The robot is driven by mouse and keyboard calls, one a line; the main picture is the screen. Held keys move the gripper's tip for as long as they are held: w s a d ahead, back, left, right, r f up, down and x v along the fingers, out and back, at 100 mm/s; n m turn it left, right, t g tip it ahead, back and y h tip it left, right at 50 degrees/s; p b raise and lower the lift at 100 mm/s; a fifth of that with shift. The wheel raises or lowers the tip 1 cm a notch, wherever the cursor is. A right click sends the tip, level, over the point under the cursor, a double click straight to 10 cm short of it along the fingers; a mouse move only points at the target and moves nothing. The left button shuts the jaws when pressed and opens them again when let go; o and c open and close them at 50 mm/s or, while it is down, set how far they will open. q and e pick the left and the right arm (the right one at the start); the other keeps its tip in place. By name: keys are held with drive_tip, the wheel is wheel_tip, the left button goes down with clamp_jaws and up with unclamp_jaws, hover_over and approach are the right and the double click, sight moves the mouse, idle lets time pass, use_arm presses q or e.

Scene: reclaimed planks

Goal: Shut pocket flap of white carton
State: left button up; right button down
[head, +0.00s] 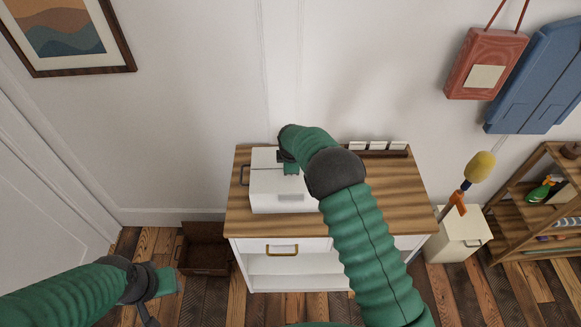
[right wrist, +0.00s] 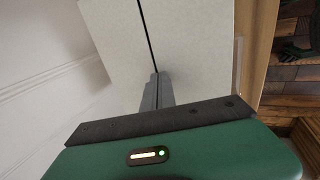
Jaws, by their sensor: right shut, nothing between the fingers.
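The white carton (head: 265,190) stands on the wooden cabinet top, with a pale label on its front. Its top has a dark seam between two flat pale panels, and the carton's top (right wrist: 190,40) fills the upper middle of the right wrist view. My right gripper (head: 290,168) is over the carton's top. In the right wrist view its shut, empty fingers (right wrist: 157,88) are at the near end of the seam; I cannot tell whether they touch it. My arm hides the carton's right rear part. My left gripper (head: 160,295) is low at the left, away from the carton; its jaws are unclear.
The wooden cabinet top (head: 380,190) is clear right of the carton, with a rack of white cards (head: 378,148) at its back. A brown open box (head: 205,255) is on the floor at left. A white bin (head: 460,238) and a shelf (head: 530,210) stand at right.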

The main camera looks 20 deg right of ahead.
drive_tip(key=shift+f, duration=0.1)
idle(0.3)
